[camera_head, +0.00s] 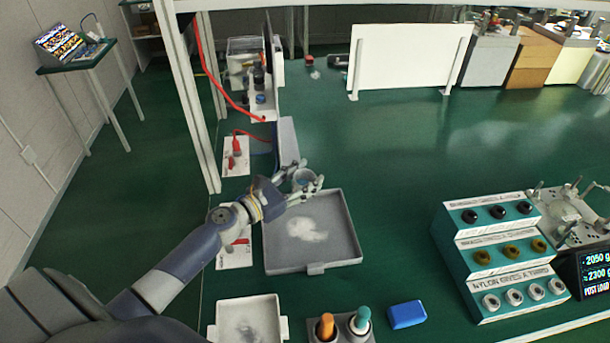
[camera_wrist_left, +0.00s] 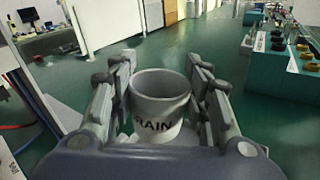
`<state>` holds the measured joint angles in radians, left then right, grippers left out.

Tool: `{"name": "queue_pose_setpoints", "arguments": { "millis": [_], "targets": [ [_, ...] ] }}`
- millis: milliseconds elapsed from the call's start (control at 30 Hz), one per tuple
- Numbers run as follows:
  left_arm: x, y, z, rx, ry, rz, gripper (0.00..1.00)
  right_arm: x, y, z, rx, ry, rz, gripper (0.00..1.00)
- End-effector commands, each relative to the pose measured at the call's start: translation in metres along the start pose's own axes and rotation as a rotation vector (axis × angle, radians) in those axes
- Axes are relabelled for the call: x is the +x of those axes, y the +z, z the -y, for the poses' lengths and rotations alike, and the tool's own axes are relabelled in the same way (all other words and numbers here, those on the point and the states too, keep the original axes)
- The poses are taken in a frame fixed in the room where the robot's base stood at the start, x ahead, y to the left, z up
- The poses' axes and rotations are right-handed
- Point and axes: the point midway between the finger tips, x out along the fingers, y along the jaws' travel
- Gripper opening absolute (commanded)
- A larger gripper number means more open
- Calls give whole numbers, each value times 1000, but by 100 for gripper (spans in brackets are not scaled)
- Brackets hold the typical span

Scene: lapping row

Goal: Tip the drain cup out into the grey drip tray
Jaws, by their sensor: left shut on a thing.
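The drain cup (camera_wrist_left: 159,104) is a small grey cup with dark letters reading "RAIN" in the left wrist view. My left gripper (camera_head: 305,185) is shut on it, with a finger on each side. The cup (camera_head: 303,177) looks about upright, its open rim facing up, and it is held near the far edge of the grey drip tray (camera_head: 335,222). The tray is square and shallow, with a pale patch on its floor. The cup's contents cannot be made out. My right gripper is in neither view.
A smaller pale tray (camera_head: 275,310) lies at the front. A holder (camera_head: 343,335) with an orange and a teal handle and a blue block (camera_head: 407,314) are near the front edge. A teal stepped rack (camera_head: 490,260) stands at right. Green surface right of the drip tray is clear.

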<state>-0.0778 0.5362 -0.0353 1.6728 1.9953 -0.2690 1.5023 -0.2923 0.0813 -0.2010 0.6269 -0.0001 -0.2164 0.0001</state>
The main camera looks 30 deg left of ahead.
Motion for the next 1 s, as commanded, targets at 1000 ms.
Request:
{"name": "queue_pose_setpoints", "arguments": {
  "millis": [1000],
  "targets": [
    [6,-61,31,1147,-2,-249,27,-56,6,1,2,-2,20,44]
  ]
}}
